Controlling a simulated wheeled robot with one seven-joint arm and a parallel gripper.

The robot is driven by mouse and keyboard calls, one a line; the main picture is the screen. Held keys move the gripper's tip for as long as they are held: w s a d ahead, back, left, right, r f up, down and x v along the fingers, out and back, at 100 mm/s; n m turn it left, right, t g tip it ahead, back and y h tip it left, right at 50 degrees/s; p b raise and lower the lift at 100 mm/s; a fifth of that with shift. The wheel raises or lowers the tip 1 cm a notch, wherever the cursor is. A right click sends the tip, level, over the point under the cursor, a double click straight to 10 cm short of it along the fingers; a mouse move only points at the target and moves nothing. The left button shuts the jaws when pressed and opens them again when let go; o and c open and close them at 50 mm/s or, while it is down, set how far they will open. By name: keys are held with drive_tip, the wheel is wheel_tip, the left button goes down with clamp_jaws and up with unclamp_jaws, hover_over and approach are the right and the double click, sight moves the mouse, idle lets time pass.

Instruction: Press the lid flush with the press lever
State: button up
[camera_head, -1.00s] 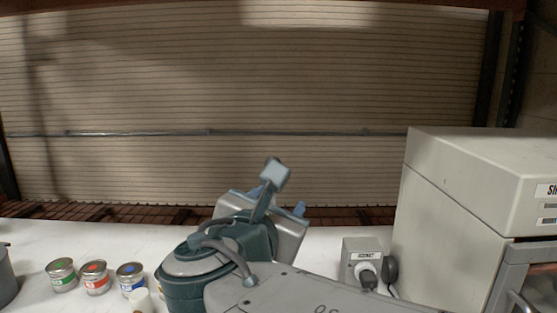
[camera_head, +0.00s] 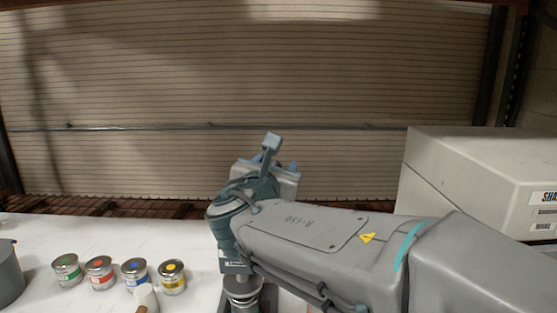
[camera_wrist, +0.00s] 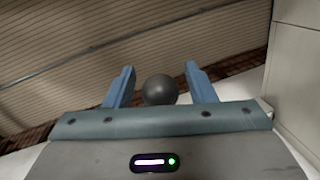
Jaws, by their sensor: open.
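A dark round ball knob (camera_wrist: 160,90), which looks like the end of the press lever, shows in the wrist view. My gripper (camera_wrist: 160,68) is open, with one blue finger on each side of the knob. There are visible gaps between the knob and both fingers. Whether the knob lies fully between the fingers in depth is hard to tell. In the head view my gripper faces away past my wrist, and the press lever is hidden behind my arm. I cannot make out the lid or the can under the press in either view.
Several small paint cans, including a green-labelled one (camera_head: 67,270) and a yellow-labelled one (camera_head: 172,277), stand on the white bench (camera_head: 60,235). A grey pot (camera_head: 8,275) is at the left edge. A large pale machine (camera_head: 480,180) stands at the right. A slatted shutter (camera_head: 250,70) is behind.

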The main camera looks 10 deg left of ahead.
drive_tip(key=shift+w, duration=0.35)
clamp_jaws()
drive_tip(key=shift+s+f+b, duration=0.1)
drive_tip(key=shift+b, duration=0.2)
